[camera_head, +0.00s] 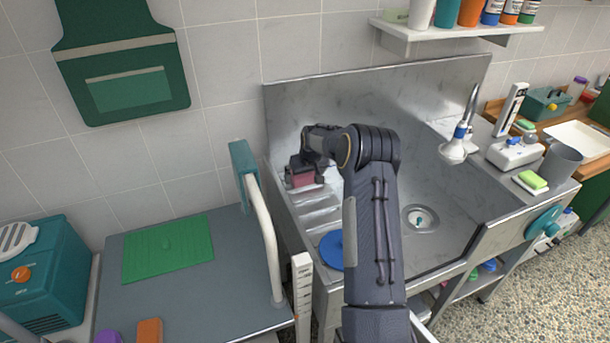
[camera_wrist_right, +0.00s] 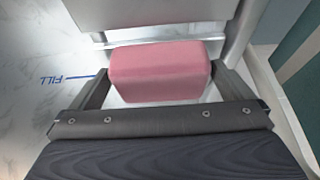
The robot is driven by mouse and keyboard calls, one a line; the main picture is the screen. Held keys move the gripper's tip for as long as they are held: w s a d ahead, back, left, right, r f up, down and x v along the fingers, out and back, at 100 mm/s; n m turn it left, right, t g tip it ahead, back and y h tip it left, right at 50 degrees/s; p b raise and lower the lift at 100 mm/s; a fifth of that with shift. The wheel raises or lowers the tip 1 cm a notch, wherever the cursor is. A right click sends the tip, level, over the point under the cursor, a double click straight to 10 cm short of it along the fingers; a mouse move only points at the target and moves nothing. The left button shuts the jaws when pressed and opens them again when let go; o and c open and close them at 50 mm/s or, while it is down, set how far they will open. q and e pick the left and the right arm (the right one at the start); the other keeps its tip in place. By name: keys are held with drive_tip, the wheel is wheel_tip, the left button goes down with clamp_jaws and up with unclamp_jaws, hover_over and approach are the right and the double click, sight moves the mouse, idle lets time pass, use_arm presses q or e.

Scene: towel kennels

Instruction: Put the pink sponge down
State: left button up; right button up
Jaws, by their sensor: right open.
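The pink sponge (camera_head: 302,178) rests at the left end of the steel sink, at the top of its ribbed drainboard (camera_head: 318,215). In the right wrist view the pink sponge (camera_wrist_right: 160,72) lies between the fingers of my right gripper (camera_wrist_right: 158,85). The fingers are open, with a narrow gap visible beside the sponge. In the head view my right gripper (camera_head: 306,166) reaches down over the sponge from the right and partly hides it. My left gripper is not in view.
A blue round thing (camera_head: 332,250) lies on the drainboard's front part, partly behind my arm. A teal panel with a white rail (camera_head: 262,215) stands just left of the sink. The sink basin (camera_head: 440,190) looks mostly clear around its drain.

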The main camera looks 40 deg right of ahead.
drive_tip(key=b+v, duration=0.2)
drive_tip(key=v, duration=0.9)
drive_tip(key=s+a+r+y, duration=0.2)
drive_tip(key=s+a+r, duration=0.6)
drive_tip(key=s+a, duration=0.15)
drive_tip(key=s+a+f+n+t+y, duration=0.1)
drive_tip(key=s+a+f+n+y, duration=0.1)
drive_tip(key=s+a, duration=1.8)
drive_tip(key=s+f+y, duration=0.1)
drive_tip(key=s, duration=0.3)
drive_tip(key=shift+s+a, duration=0.25)
drive_tip(key=shift+a, duration=0.05)
